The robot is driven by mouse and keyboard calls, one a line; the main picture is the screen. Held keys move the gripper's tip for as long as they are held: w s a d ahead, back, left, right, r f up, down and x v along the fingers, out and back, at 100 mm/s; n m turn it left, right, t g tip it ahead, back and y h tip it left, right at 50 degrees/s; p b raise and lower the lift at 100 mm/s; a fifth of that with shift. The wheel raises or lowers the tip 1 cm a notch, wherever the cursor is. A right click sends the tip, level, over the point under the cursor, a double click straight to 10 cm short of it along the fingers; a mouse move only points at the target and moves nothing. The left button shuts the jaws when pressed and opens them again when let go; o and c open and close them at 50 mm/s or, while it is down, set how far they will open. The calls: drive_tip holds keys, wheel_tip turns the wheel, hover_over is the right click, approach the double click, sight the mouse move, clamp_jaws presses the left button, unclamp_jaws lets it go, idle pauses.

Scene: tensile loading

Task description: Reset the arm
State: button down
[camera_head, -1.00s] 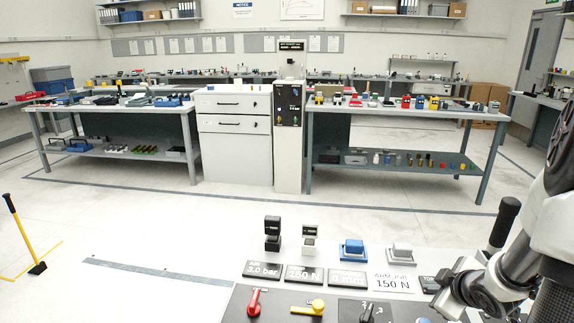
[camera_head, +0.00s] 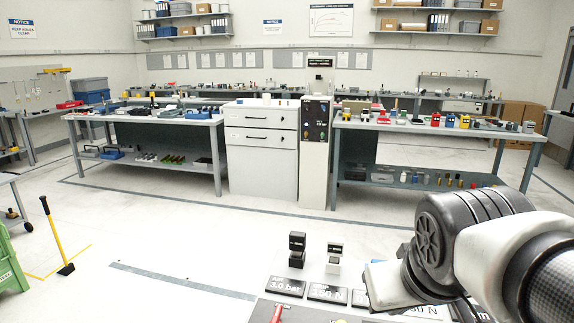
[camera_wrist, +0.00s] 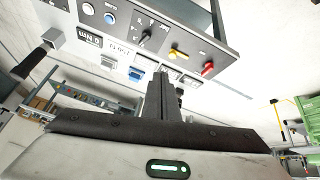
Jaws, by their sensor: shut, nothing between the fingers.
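My arm (camera_head: 480,250) fills the lower right of the head view, folded in front of the control panel. In the wrist view my gripper (camera_wrist: 163,92) points up the picture with its dark fingers together and nothing between them. I cannot tell the gap between fingertips and panel. The gripper is not clearly visible in the head view.
A grey drawer cabinet (camera_head: 261,150) stands between two workbenches across the room. A yellow-handled tool (camera_head: 56,235) and a green stand (camera_head: 8,262) are at left. The floor between is clear.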

drive_tip(key=s+a+r+p, duration=0.1)
drive_tip(key=s+r+p, duration=0.1)
drive_tip(key=r+p, duration=0.5)
drive_tip(key=s+a+r+y+p, duration=0.1)
drive_tip(key=r+p, duration=0.7)
drive_tip(key=p, duration=0.1)
drive_tip(key=shift+s+a+r+m+g, duration=0.15)
drive_tip(key=shift+s+r+m+g, duration=0.15)
drive_tip(key=shift+s+g, duration=0.1)
idle(2.2)
